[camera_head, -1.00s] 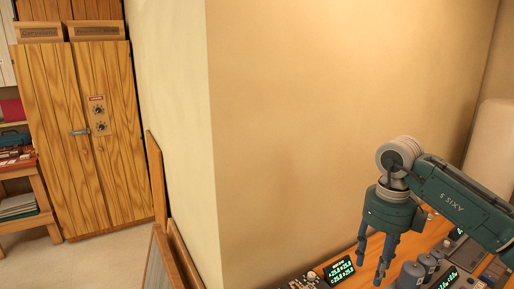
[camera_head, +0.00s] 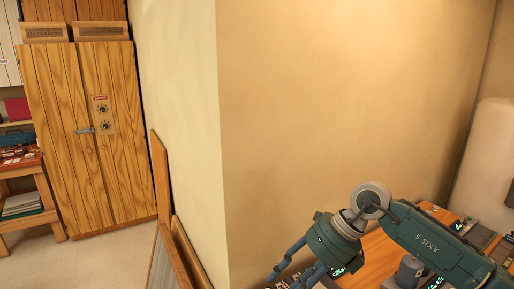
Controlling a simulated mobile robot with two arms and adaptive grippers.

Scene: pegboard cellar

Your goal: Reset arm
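My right arm comes in from the right, a teal arm marked "AXIS 5". Its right gripper (camera_head: 288,278) hangs low at the bottom centre, tilted down to the left, above the left end of the wooden bench (camera_head: 376,250). Its two blue-grey fingers stand apart with nothing seen between them, and the lower tips reach near the picture's bottom edge. My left gripper is not in view.
Grey cylinders (camera_head: 408,272) and small devices with green displays stand on the bench under the arm. A beige wall corner (camera_head: 222,150) rises behind it. A wooden cabinet (camera_head: 95,135) stands at the far left, with open floor (camera_head: 100,262) in front.

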